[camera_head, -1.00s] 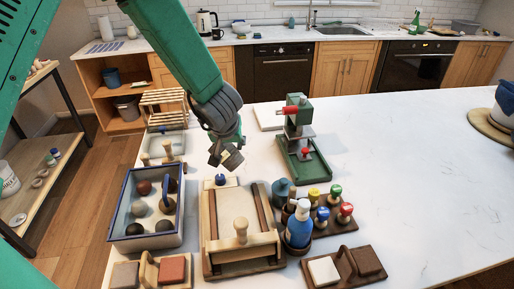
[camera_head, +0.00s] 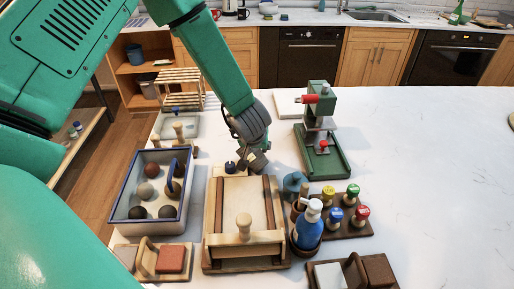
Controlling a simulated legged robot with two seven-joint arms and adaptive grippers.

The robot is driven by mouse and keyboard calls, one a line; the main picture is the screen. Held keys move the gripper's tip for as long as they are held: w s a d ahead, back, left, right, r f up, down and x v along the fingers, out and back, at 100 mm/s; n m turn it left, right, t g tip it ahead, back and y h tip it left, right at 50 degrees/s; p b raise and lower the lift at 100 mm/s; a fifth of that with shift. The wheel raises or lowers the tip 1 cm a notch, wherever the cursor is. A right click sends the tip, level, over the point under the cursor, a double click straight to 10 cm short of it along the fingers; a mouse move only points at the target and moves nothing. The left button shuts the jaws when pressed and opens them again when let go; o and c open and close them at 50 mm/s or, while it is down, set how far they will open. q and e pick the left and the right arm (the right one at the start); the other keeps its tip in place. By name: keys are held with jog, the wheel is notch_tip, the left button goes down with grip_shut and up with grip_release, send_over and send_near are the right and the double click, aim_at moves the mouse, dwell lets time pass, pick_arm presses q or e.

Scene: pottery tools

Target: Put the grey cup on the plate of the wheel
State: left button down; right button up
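A small blue-grey vessel (camera_head: 294,184), which may be the grey cup, stands behind the blue bottle, right of the wooden slab box. Its far side and inside are hard to make out. My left gripper (camera_head: 257,164) hangs low over the back edge of the wooden box, left of this vessel and apart from it. Its dark fingers are too small to tell open from shut. No wheel plate is clearly visible; only a sliver of a brown round edge (camera_head: 511,121) shows at the right border. My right gripper is not in view.
The wooden box (camera_head: 211,240), blue bottle (camera_head: 307,232) and colour-capped stamps (camera_head: 335,216) crowd around the vessel. A green press (camera_head: 322,140) stands behind it. A blue-rimmed tray of balls (camera_head: 118,208) is at left. The white counter to the right is clear.

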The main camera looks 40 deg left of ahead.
pick_arm(q)
jog(key=shift+s, duration=0.1)
jog(key=c, duration=1.3)
grip_release()
jog(key=shift+d, duration=0.1)
jog(key=shift+o, duration=1)
jog(key=shift+d, duration=0.2)
jog(key=shift+a, duration=0.35)
